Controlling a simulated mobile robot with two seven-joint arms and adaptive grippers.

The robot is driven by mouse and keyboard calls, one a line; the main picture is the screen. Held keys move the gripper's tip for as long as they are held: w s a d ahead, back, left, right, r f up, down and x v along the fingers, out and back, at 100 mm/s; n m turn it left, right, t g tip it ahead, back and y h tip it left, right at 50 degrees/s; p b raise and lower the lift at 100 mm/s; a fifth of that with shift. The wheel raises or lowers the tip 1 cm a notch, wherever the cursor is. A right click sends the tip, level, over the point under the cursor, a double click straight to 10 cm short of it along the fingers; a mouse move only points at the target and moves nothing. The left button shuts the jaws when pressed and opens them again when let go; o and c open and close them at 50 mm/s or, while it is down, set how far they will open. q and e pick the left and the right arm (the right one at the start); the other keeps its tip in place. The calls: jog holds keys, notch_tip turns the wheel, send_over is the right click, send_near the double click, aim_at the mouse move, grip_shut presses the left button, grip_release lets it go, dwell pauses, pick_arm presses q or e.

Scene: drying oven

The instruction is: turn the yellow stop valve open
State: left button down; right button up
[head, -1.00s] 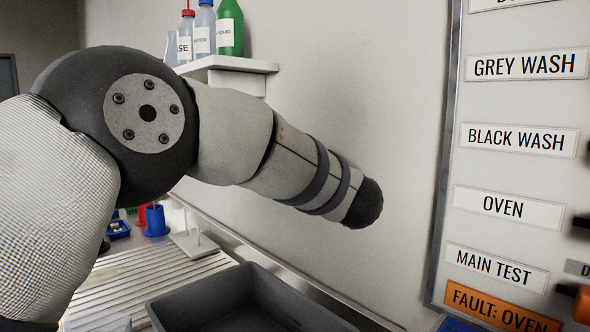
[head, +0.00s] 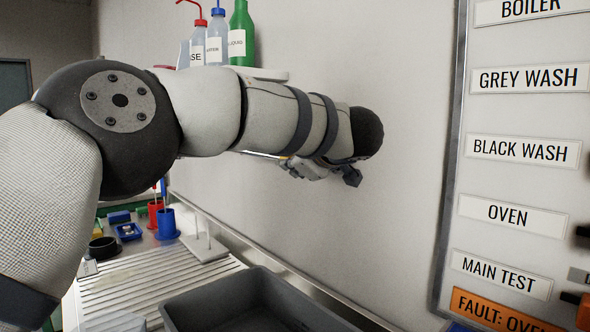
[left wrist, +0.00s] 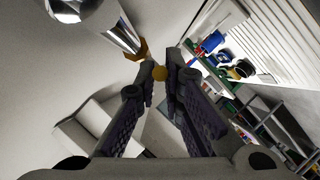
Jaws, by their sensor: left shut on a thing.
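My left gripper (left wrist: 160,80) reaches up the left wrist view, its two fingertips close together on a small yellow piece (left wrist: 160,73), which looks like part of the yellow stop valve. An orange-yellow fitting (left wrist: 142,48) shows just beyond, at the end of a shiny metal pipe (left wrist: 110,22). How the valve handle is turned cannot be made out. In the head view my left arm crosses the picture and hides most of its gripper and the valve; only part of the hand shows below the wrist. My right gripper is in neither view.
A wall shelf (head: 270,74) with bottles stands behind my left arm. Below are a grey bin (head: 250,300), a ribbed drainer (head: 150,280) and blue and red holders. A labelled panel (head: 515,180) is on the right wall. The wall between arm and panel is bare.

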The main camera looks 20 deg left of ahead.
pick_arm(q)
jog(key=c, duration=2)
grip_release()
jog(key=shift+o, duration=0.2)
jog(key=v, duration=1.2)
jog(key=shift+r, duration=0.1)
